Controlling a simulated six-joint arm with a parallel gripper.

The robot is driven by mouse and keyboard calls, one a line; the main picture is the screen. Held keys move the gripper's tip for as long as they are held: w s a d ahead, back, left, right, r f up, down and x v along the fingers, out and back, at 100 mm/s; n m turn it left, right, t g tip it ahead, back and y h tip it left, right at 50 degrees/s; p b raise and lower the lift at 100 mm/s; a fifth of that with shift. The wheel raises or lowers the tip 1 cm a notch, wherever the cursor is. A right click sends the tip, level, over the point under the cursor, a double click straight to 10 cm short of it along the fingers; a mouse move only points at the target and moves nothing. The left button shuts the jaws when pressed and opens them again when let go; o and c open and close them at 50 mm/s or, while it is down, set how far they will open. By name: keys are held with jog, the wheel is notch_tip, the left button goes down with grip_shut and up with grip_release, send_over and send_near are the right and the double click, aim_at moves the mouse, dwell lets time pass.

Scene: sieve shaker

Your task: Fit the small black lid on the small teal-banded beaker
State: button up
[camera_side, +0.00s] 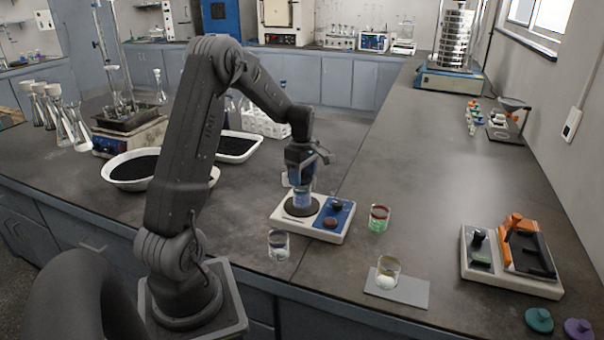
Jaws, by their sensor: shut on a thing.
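My gripper (302,180) points down over a white device with a round dark plate (303,207). It is shut on a small clear beaker with a bluish band (301,199), which is upright at the plate; I cannot tell whether it touches the plate. The band's exact colour is hard to tell. A dark round piece (336,205) sits on the device's blue panel, with a dark red one (330,222) in front of it. They are too small to tell as lids or knobs. I cannot make out the small black lid for sure.
Beakers with a dark band (279,244), a red band (379,218) and a yellow band (387,271) stand nearby, the last on a grey pad (411,292). An orange-handled device (512,260) and teal (539,320) and purple (578,329) discs are at right.

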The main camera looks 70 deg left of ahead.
jog(key=shift+f, duration=0.75)
dwell(2.8)
jog(key=o, duration=1)
jog(key=shift+c, duration=0.2)
jog(key=shift+r, duration=3)
